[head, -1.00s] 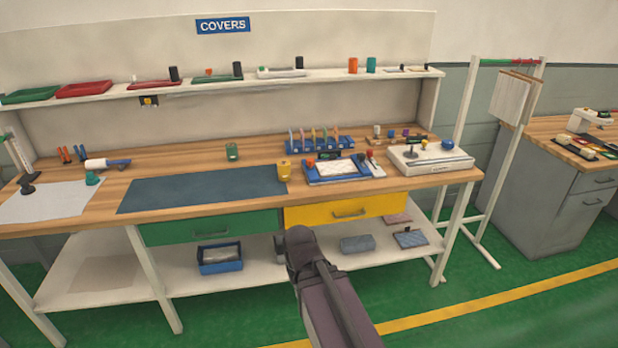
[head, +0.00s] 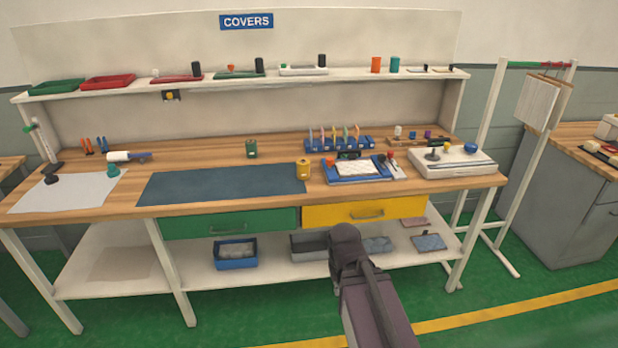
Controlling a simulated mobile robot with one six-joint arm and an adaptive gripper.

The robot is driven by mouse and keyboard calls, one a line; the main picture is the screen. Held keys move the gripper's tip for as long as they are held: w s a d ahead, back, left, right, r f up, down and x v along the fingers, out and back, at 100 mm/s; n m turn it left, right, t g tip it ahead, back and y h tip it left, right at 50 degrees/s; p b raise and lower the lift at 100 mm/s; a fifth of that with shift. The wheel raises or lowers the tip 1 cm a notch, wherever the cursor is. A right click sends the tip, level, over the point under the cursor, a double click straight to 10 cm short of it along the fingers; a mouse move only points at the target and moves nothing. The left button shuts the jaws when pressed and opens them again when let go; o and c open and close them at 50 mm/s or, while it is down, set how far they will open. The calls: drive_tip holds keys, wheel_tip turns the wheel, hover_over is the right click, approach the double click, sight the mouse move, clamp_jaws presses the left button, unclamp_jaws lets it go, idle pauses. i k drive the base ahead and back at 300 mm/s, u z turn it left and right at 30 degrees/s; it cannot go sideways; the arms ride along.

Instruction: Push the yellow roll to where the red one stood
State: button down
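The yellow roll (head: 303,169) stands upright on the wooden bench top, at the right end of the dark blue mat (head: 222,184). A green roll (head: 251,149) stands behind the mat. I see no red roll standing on the bench; an orange-red cylinder (head: 376,65) stands on the upper shelf. My arm reaches up from the bottom of the picture, in front of the bench and below its top. Its dark rounded joint shows, but I see no fingers. Nothing of mine touches the yellow roll.
A blue tray (head: 338,180) with a white pad lies close right of the yellow roll. A blue rack (head: 340,147) of coloured tools stands behind it. A white box (head: 452,163) sits at the right. Green and yellow drawer fronts (head: 229,223) hang below the top.

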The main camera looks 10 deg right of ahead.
sight(303, 164)
drive_tip(key=u, duration=0.05)
drive_tip(key=i, duration=1)
drive_tip(key=z, duration=0.05)
